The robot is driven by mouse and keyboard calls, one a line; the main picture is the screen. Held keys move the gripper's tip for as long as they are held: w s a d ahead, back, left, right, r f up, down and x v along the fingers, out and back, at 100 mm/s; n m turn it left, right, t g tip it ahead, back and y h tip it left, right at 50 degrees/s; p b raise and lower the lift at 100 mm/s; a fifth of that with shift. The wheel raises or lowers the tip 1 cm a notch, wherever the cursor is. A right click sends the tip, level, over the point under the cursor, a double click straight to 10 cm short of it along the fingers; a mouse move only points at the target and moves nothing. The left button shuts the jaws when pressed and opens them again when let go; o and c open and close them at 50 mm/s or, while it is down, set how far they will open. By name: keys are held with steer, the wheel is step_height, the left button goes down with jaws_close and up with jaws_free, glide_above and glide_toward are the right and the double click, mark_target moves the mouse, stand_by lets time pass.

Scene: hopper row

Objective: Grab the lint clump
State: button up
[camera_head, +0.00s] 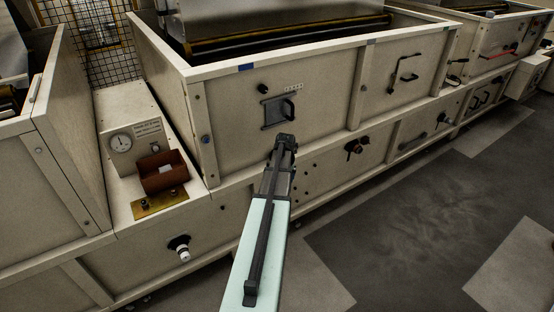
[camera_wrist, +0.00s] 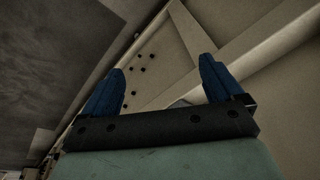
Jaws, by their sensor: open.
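I cannot make out a lint clump for certain in either view. My gripper (camera_head: 285,139) reaches out in front of the cream hopper panel, just below a small dark plate with a handle (camera_head: 279,111). In the wrist view my gripper (camera_wrist: 163,66) shows two blue fingers spread wide apart, with nothing held between them. A pale curved shape shows low between the fingers, partly hidden by the gripper's dark bar; I cannot tell what it is. Behind the fingers is a cream panel with several dark holes.
A brown open box (camera_head: 163,173) with a small whitish item inside stands on the left ledge, beside a round gauge (camera_head: 121,142) and a brass plate (camera_head: 160,203). Dark knobs (camera_head: 354,147) and handles stick out from the panels. The grey floor (camera_head: 400,225) at right is clear.

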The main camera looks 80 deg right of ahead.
steer(key=d+r+n+t+h, duration=0.1)
steer(key=d+r+n, duration=0.1)
steer(key=d+r, duration=0.4)
steer(key=d+r+n+t, duration=0.1)
steer(key=d+r+n, duration=0.15)
steer(key=d, duration=0.55)
steer(key=w+f+n, duration=0.1)
steer(key=f, duration=0.1)
steer(key=w+d+f+n, duration=0.1)
steer(key=f, duration=0.1)
steer(key=w+f+n, duration=0.1)
steer(key=f, duration=0.1)
steer(key=shift+d+f+n, duration=0.25)
steer(key=shift+f, duration=0.15)
steer(key=shift+x, duration=2.8)
steer(key=shift+w+a, duration=0.15)
steer(key=shift+c, duration=0.4)
steer(key=c, duration=0.9)
steer(key=shift+c, duration=0.2)
